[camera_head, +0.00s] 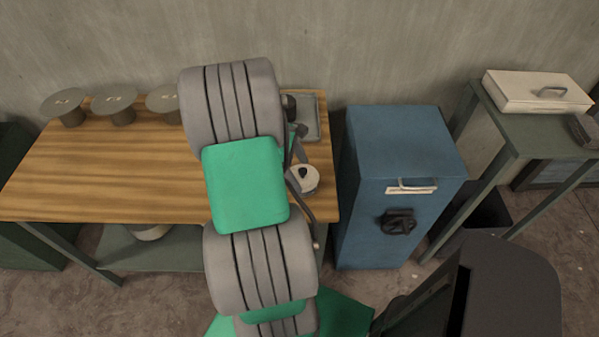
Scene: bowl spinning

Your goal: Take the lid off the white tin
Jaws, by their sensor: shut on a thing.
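The fingertips are small and partly hidden, and I cannot tell whether the lid sits on the tin or is lifted a little.
The workbench (110,175) carries several grey spools (115,101) at the back left and a grey tray (309,118) at the back right. A blue cabinet (400,150) stands right of it. A white box with a handle (536,92) lies on a green side table (530,130).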

